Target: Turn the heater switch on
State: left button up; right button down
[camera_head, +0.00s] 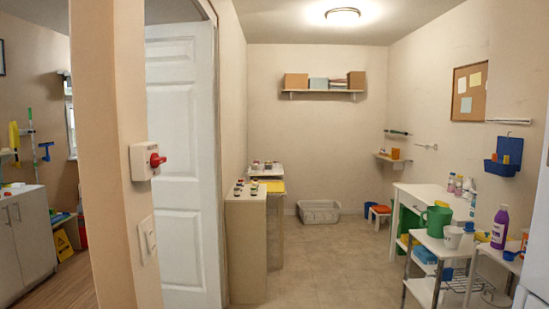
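A white box with a red knob (157,160), which looks like the heater switch (141,163), is mounted on the beige wall end at the left of the head view. The knob sticks out to the right; I cannot tell which setting it is in. Below it on the same wall is a white rocker-style plate (148,237). Neither of my grippers is in view.
A white door (184,160) stands just right of the wall end (108,150). A low cabinet (246,240) is beyond it. A trolley (440,245) with bottles and a green jug (436,221) stands at right. The middle floor (320,265) is clear.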

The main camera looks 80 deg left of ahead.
aim_at(156, 160)
jog(key=u, duration=0.5)
jog(key=i+u, duration=0.1)
jog(key=u, duration=0.35)
jog(key=i+u, duration=0.1)
jog(key=u, duration=0.85)
jog(key=i+u, duration=0.1)
jog(key=u, duration=0.4)
jog(key=l+u, duration=0.15)
jog(key=u, duration=0.8)
jog(key=l+u, duration=0.15)
jog(key=u, duration=1.55)
jog(key=i+l+u, duration=0.1)
jog(key=l+u, duration=1.25)
jog(key=k+l+u, duration=0.1)
jog(key=l+u, duration=0.35)
jog(key=k+l+u, duration=0.2)
jog(key=l+u, duration=0.25)
